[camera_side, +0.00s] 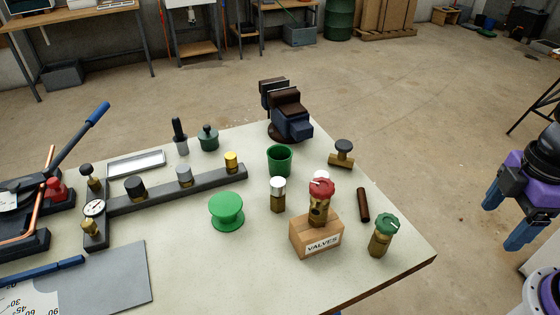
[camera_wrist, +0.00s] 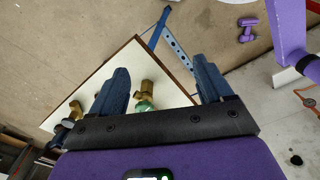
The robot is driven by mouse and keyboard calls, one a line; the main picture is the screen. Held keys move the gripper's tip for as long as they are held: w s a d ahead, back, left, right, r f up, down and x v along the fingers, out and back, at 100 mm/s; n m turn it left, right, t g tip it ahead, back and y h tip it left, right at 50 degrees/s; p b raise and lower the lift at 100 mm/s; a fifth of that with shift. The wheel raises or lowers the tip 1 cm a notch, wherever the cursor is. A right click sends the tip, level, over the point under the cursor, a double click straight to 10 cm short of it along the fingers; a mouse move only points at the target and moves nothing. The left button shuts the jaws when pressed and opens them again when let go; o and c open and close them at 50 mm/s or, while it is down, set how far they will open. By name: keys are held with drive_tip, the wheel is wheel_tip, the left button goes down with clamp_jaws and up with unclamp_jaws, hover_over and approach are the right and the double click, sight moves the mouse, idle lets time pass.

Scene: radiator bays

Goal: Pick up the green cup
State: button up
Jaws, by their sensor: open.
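The green cup (camera_side: 279,160) stands upright on the worktable (camera_side: 190,270), behind the valve box and in front of the vise. Its open rim faces up. I cannot make it out in the wrist view. My gripper (camera_side: 511,215) hangs off the right side of the table, well apart from the cup. In the wrist view my gripper (camera_wrist: 162,92) shows two blue fingers spread wide with nothing held between them; the table corner lies beyond them.
Near the cup are a vise (camera_side: 287,110), a white-capped valve (camera_side: 278,194), a green spool (camera_side: 227,209) and a cardboard box marked VALVES (camera_side: 316,235) with a red-capped valve (camera_side: 321,200).

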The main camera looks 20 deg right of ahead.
drive_tip(key=o, duration=0.4)
drive_tip(key=w+a+r+m+t, duration=0.1)
drive_tip(key=w+a+m, duration=0.3)
drive_tip(key=w+a, duration=0.5)
drive_tip(key=w+a+r+m+t, duration=0.1)
drive_tip(key=w+a+m, duration=0.35)
drive_tip(key=w, duration=0.75)
drive_tip(key=m+t+h, duration=0.1)
drive_tip(key=m+t, duration=0.1)
drive_tip(key=m, duration=0.5)
approach(283, 149)
drive_tip(key=s+a+r, duration=0.2)
drive_tip(key=s+r, duration=0.2)
drive_tip(key=shift+n, duration=0.25)
drive_tip(key=x, duration=1)
drive_tip(key=shift+f, duration=0.1)
drive_tip(key=shift+x, duration=3.3)
